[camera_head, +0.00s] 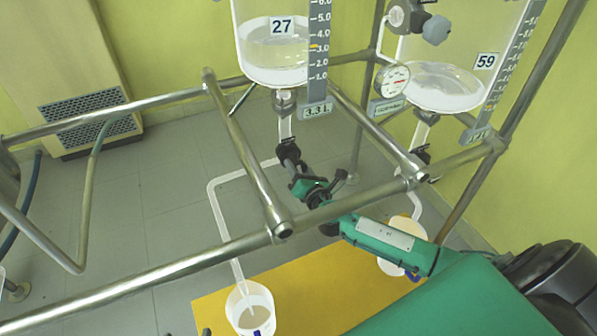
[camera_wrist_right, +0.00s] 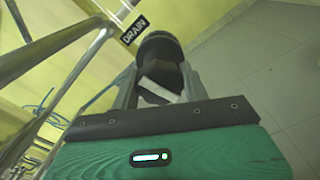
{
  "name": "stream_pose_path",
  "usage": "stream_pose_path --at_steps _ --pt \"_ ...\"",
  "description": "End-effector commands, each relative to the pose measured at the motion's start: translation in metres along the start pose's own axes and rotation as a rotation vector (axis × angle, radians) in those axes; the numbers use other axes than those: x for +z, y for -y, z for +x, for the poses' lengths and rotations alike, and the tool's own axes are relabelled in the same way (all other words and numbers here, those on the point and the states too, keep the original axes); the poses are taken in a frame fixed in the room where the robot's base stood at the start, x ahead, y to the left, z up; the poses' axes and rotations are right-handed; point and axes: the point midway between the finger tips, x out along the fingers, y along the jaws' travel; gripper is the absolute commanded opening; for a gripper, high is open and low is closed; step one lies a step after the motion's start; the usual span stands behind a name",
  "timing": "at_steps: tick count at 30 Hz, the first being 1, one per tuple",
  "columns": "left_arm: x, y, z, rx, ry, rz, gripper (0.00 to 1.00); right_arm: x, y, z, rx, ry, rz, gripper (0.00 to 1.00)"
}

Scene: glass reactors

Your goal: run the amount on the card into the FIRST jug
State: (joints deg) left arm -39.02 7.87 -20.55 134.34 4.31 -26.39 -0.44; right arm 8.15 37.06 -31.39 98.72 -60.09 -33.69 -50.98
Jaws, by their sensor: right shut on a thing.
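The glass reactor labelled 27 (camera_head: 283,48) hangs at the top centre, with clear liquid in its lower part. A scale (camera_head: 318,45) with an orange mark near 3.0 runs down its right side. A grey plate reading 3.3 L (camera_head: 317,110) sits at the scale's foot. A white drain pipe (camera_head: 217,205) leads down to a jug (camera_head: 240,308), which seems to hold some liquid. My right gripper (camera_head: 293,168) is shut on the dark drain valve handle (camera_wrist_right: 160,75) below reactor 27. A DRAIN tag (camera_wrist_right: 135,29) shows beside it. My left gripper is out of view.
Reactor 59 (camera_head: 440,88) hangs at the right with a pressure gauge (camera_head: 393,79). A second jug (camera_head: 388,266) stands below it, partly behind my right arm. Metal frame rails (camera_head: 150,283) cross around my arm.

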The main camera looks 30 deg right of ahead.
Motion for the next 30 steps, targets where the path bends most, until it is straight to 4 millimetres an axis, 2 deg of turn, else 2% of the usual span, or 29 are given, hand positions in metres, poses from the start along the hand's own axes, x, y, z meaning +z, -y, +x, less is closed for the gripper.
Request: stream_pose_path --at_steps 5,12,18,24,30 --pt "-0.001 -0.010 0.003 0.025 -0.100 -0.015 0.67 -0.002 0.002 0.000 -0.002 0.001 0.172 0.22" --pt "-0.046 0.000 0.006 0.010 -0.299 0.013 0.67 -0.002 0.002 0.000 -0.002 0.001 0.400 0.22" --pt "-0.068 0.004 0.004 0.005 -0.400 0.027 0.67 -0.001 0.002 0.000 -0.003 0.002 0.590 0.22" --pt "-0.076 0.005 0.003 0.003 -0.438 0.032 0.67 0.000 0.002 0.000 -0.003 0.003 0.780 0.22" --pt "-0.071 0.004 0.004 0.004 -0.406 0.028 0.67 0.000 0.002 0.000 -0.003 0.002 0.970 0.22"
